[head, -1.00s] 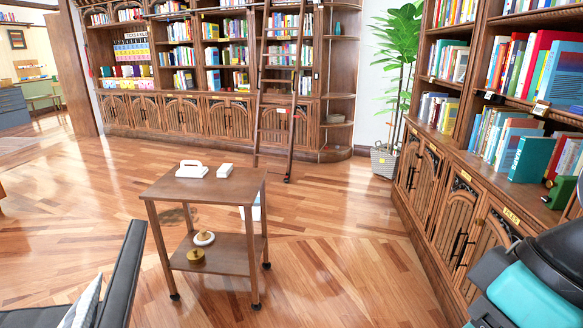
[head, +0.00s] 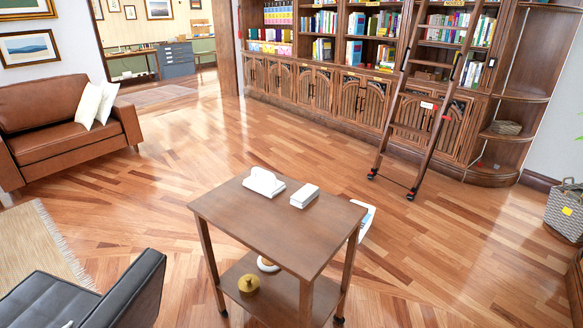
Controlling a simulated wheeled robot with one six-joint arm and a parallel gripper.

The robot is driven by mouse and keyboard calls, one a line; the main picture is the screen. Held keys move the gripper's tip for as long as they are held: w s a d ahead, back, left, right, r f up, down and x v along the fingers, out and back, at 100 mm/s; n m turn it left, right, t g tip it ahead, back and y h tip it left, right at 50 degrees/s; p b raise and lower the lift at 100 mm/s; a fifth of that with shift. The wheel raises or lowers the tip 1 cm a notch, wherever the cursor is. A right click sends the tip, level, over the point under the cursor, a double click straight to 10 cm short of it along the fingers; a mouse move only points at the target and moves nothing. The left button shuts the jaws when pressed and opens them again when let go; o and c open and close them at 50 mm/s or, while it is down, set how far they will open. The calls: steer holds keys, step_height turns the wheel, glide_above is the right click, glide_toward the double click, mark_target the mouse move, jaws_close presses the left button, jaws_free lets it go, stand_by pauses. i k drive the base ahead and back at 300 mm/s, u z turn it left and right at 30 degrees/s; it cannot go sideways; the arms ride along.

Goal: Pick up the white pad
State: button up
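A small wooden trolley (head: 330,232) with a lower shelf stands in front of me. On its top lies a small white block-like pad (head: 304,196), flat near the back right edge. To its left is a larger white item (head: 263,182) with a raised, handle-like top. The two are apart. A white and light-blue item (head: 365,221) shows behind the trolley's right side, partly hidden by it. I cannot tell for certain which white item is the task's pad. My gripper is not in view.
A brass-coloured item (head: 248,284) and a white round item (head: 268,265) sit on the lower shelf. A black chair (head: 125,295) stands front left, a brown sofa (head: 70,130) back left. A leaning ladder (head: 425,110) stands by the bookcases. Wood floor around the trolley is largely clear.

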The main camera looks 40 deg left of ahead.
mark_target(264, 182)
steer(key=i, duration=2.7)
steer(key=u, duration=3.95)
steer(key=i, duration=0.5)
steer(key=u, duration=0.05)
